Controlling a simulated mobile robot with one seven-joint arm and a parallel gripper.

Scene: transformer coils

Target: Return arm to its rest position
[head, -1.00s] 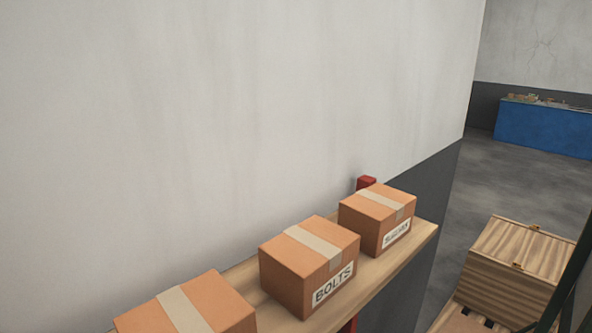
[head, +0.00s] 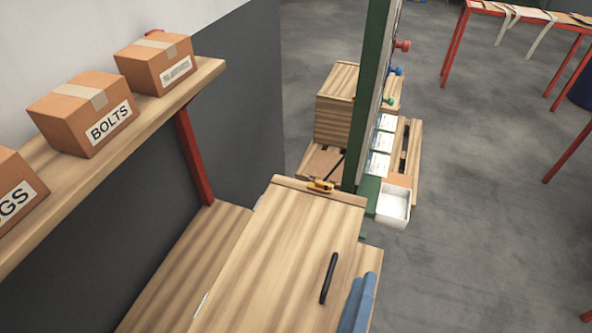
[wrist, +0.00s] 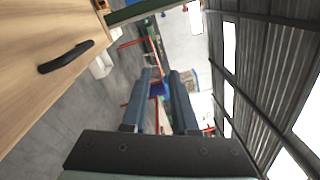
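My gripper (wrist: 166,78) shows in the wrist view as two blue-grey fingers with a gap between them. Nothing is held in the gap, and the floor and far room show through it. The rest of my arm is out of the head view. A black handle (head: 329,278) lies to the left of the fingers; it also shows in the wrist view (wrist: 65,57), apart from them.
A shelf (head: 100,185) with cardboard boxes (head: 88,112) runs along the left wall. Open grey floor (head: 480,220) lies to the right.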

